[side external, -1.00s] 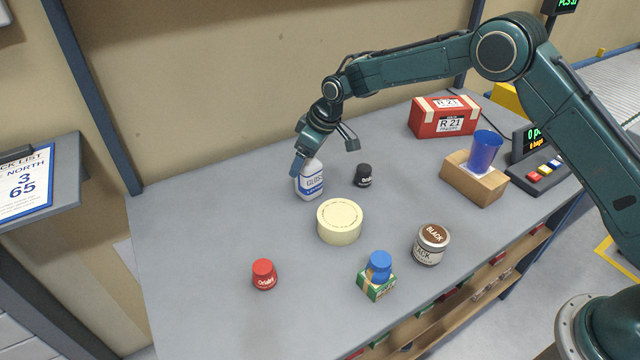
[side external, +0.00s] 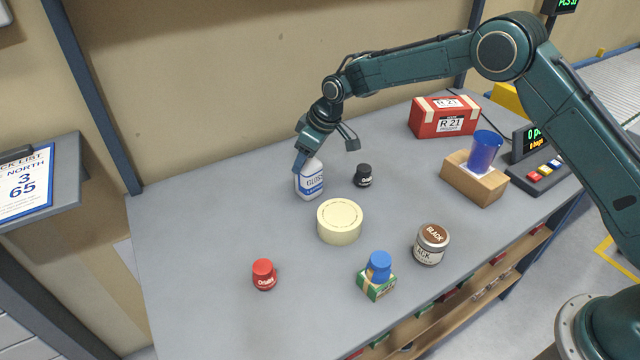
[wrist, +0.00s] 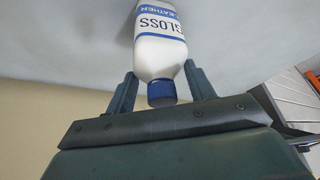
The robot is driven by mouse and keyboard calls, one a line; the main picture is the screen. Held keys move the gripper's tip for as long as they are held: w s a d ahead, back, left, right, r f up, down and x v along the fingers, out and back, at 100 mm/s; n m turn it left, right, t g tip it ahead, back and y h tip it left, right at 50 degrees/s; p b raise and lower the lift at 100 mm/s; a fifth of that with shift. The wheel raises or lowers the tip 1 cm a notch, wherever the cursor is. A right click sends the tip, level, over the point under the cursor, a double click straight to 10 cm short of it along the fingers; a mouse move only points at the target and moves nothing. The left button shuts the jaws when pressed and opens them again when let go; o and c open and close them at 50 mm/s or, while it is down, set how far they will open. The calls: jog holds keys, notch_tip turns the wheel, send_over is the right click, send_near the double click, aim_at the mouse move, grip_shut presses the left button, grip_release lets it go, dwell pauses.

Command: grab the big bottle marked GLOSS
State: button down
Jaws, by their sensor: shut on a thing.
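The big white bottle marked GLOSS (side external: 310,184) stands upright at the back of the grey table, with a blue and white label. In the wrist view the bottle (wrist: 160,48) shows its label and dark blue cap. My gripper (side external: 302,165) is at the top of the bottle, reaching down from above. In the wrist view my gripper (wrist: 161,88) has a finger on each side of the bottle's shoulder and is shut on it. The cap is hidden in the side view.
Close by are a small black pot (side external: 362,176) and a cream round tin (side external: 340,222). Farther off are a red pot (side external: 264,275), a green box (side external: 376,287) under a blue pot (side external: 379,265), a BLACK jar (side external: 431,246), a cardboard box (side external: 470,182) and a red R 21 box (side external: 443,119).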

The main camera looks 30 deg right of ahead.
jog(key=shift+r, duration=0.1)
notch_tip(320, 180, up, 20)
dwell(0.8)
jog(key=shift+a, duration=0.1)
dwell(0.4)
